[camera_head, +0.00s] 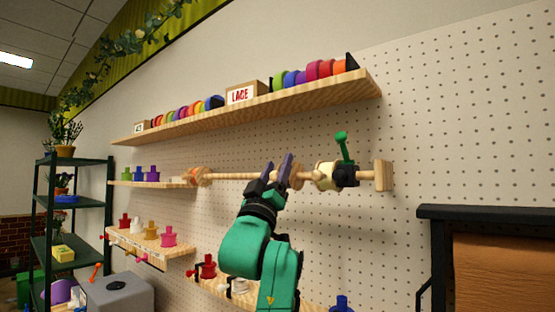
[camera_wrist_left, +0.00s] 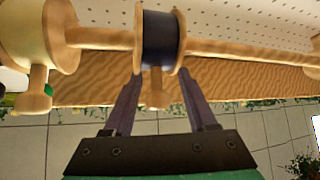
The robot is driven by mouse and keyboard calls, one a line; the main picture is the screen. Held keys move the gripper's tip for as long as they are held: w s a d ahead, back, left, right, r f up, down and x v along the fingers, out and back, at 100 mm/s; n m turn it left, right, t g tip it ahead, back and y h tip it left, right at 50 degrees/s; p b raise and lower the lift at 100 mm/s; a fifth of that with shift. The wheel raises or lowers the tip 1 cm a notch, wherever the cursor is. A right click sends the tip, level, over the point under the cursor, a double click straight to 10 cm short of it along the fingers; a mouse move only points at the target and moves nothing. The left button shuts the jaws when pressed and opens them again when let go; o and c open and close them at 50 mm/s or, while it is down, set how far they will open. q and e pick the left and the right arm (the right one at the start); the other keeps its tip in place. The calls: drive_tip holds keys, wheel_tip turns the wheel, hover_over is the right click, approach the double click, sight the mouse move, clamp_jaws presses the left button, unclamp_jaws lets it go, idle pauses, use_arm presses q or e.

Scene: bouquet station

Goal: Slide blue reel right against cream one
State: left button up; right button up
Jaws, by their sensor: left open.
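The blue reel (camera_wrist_left: 158,40), dark navy with wooden flanges, hangs on a wooden rod (camera_head: 235,176). A wooden peg (camera_wrist_left: 155,92) points off it. In the head view my gripper mostly hides it, and a wooden flange (camera_head: 297,176) shows. The cream reel (camera_head: 325,177) is on the same rod to its right; in the left wrist view (camera_wrist_left: 25,35) it appears on the left, with bare rod between the two. My left gripper (camera_head: 278,168) is open, its fingers (camera_wrist_left: 160,76) on either side of the blue reel's peg. My right gripper is out of view.
A black clamp with a green handle (camera_head: 342,147) sits just right of the cream reel, before the wooden end bracket (camera_head: 383,175). A shelf (camera_head: 290,105) with ribbons runs above; spool shelves sit below.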

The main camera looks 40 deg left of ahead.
use_arm(q)
drive_tip(key=shift+d, duration=0.1)
drive_tip(key=shift+c, duration=0.4)
clamp_jaws()
drive_tip(key=shift+w+d+f, duration=0.1)
drive_tip(key=shift+d, duration=0.05)
idle(0.8)
